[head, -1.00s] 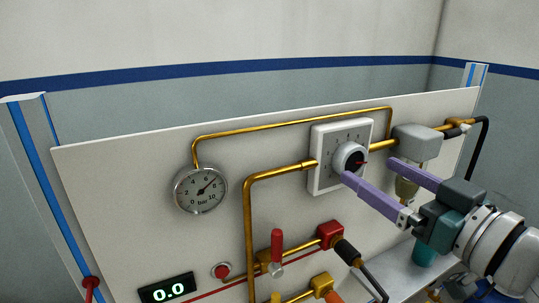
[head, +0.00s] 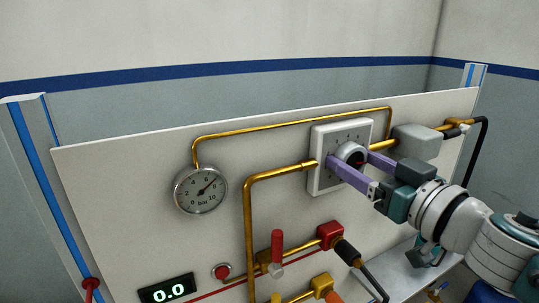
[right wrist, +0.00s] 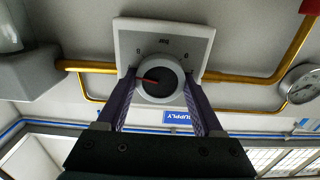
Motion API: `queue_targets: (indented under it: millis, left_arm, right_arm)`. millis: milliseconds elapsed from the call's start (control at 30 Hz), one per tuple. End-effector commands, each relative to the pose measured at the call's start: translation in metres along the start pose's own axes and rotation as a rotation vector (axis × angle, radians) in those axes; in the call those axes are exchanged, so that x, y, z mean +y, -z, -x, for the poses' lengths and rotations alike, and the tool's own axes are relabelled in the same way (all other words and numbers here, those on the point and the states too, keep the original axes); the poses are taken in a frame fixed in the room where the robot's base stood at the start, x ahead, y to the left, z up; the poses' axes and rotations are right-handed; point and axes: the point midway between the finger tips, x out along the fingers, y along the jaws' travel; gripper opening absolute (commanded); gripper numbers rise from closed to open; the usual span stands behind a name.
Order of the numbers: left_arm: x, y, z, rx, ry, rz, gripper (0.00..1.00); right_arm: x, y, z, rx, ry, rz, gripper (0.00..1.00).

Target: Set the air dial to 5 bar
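The air dial (head: 318,172) is a white square plate with a dark round knob (head: 350,152) with a pale rim, on the panel. In the right wrist view the knob (right wrist: 163,90) has a red pointer aimed left; this view appears upside down. My right gripper (head: 348,162) has its two purple fingers spread on either side of the knob; in the wrist view the fingers (right wrist: 161,85) sit close beside it, and I cannot tell if they touch. The round gauge (head: 201,190) has its needle aimed upper right. My left gripper is not in view.
Brass pipes (head: 248,230) run over the white panel (head: 120,200). A grey block (head: 417,141) sits right of the dial. Below are a red-handled valve (head: 277,246), a red button (head: 220,271) and a display (head: 168,289) reading 0.0.

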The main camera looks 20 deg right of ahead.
Motion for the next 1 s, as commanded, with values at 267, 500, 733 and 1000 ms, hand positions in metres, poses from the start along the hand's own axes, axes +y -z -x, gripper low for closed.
queue_targets:
  millis: [267,500,733,1000]
  left_arm:
    - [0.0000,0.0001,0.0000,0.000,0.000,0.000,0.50]
    - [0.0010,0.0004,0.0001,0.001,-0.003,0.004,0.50]
    - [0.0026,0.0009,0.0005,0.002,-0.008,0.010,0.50]
    - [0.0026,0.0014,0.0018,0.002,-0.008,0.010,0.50]
  right_arm:
    - [-0.0001,0.0000,0.0001,0.000,0.001,0.000,0.35]
    - [-0.0001,0.0001,0.0001,0.000,0.001,0.000,0.13]
    - [-0.0001,0.0003,0.0002,0.000,0.001,0.029,0.13]
    - [-0.0006,0.0003,0.0002,0.000,0.001,0.176,0.13]
